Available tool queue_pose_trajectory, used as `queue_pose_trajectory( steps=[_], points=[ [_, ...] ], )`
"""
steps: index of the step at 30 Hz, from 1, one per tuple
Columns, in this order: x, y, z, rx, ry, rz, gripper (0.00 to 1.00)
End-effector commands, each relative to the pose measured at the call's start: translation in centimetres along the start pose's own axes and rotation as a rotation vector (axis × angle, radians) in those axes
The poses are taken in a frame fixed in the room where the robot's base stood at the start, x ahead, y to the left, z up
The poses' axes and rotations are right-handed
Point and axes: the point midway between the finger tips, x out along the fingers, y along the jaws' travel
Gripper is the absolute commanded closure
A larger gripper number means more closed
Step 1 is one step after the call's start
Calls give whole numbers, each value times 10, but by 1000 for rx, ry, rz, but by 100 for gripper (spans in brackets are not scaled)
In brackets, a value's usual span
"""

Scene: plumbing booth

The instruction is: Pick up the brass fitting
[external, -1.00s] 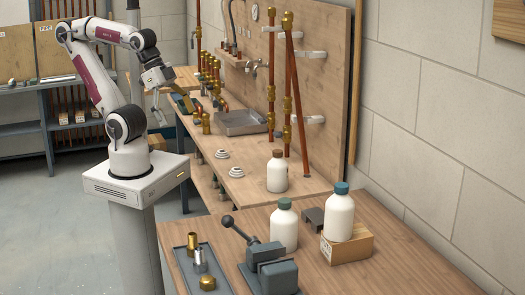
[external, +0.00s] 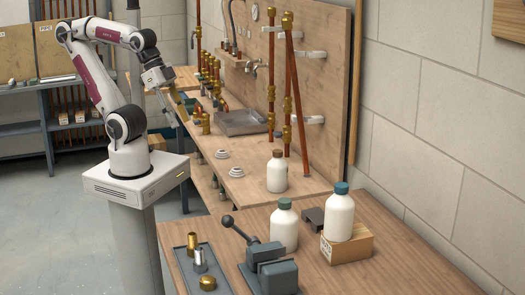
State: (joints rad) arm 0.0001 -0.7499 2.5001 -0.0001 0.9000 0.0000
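Several brass fittings show, and I cannot tell which one the task means. One brass fitting (external: 205,123) stands on the wooden bench, close to the right of my gripper (external: 182,115) in the picture. My gripper points down and to the right over the bench's left edge. Its fingertips are small here, and I cannot tell whether they are open or shut, or whether they touch anything. On the near table, a tall brass fitting (external: 192,242) and a brass cap (external: 207,283) sit on a grey tray (external: 181,262) with a silver fitting (external: 199,260).
Copper pipes (external: 287,90) rise against the wooden panel behind. White bottles (external: 284,228) and a vise (external: 268,266) stand on the near table. The bench's front part is mostly clear.

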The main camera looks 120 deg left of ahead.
Motion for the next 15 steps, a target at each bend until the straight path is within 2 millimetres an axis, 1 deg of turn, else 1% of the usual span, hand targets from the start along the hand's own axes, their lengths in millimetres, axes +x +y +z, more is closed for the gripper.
queue_pose_trajectory(
  steps=[10, 15],
  points=[
    [1, 2, 0, 9, -3, 5, 63],
    [10, 9, 3, 36, -46, 18, 63]
  ],
)
